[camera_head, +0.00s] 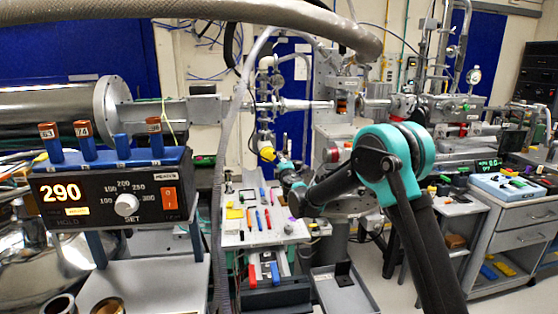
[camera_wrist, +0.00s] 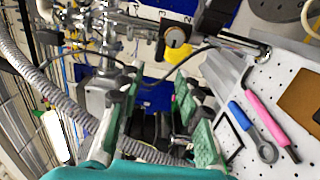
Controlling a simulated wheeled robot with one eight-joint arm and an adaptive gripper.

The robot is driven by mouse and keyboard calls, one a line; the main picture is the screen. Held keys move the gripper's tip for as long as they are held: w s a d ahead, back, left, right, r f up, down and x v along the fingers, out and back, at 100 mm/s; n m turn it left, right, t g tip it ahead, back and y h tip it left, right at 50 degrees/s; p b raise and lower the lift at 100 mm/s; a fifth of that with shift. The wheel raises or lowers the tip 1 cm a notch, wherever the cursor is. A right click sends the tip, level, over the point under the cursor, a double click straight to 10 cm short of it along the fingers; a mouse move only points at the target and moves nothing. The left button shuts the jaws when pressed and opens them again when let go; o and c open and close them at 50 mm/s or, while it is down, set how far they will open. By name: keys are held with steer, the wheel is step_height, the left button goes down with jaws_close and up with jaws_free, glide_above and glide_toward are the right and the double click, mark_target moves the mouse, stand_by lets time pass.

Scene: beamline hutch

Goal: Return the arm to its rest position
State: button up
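My arm, dark with teal joints, reaches from the lower right toward the middle of the head view. Its end, my gripper (camera_head: 289,172), is small there, beside the beamline pipework and above the white tool board. In the wrist view my gripper (camera_wrist: 156,98) shows two green-padded fingers standing well apart. Nothing is seen held between them; a dark gap and background equipment show through. The fingertips appear clear of the white perforated board (camera_wrist: 288,62) at the right. My gripper's finer details are too small to tell in the head view.
A controller reading 290 (camera_head: 110,198) stands at left, with several brown-topped blue pieces above it. The white tool board (camera_head: 262,236) holds coloured tools. The pink-handled tool (camera_wrist: 265,117) and blue-handled wrench (camera_wrist: 246,122) lie on it. A grey hose (camera_head: 240,12) arches overhead. A drawer cabinet (camera_head: 515,237) stands right.

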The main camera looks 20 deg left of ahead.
steer(key=shift+s+d, duration=0.2)
steer(key=shift+s, duration=0.05)
stand_by(0.3)
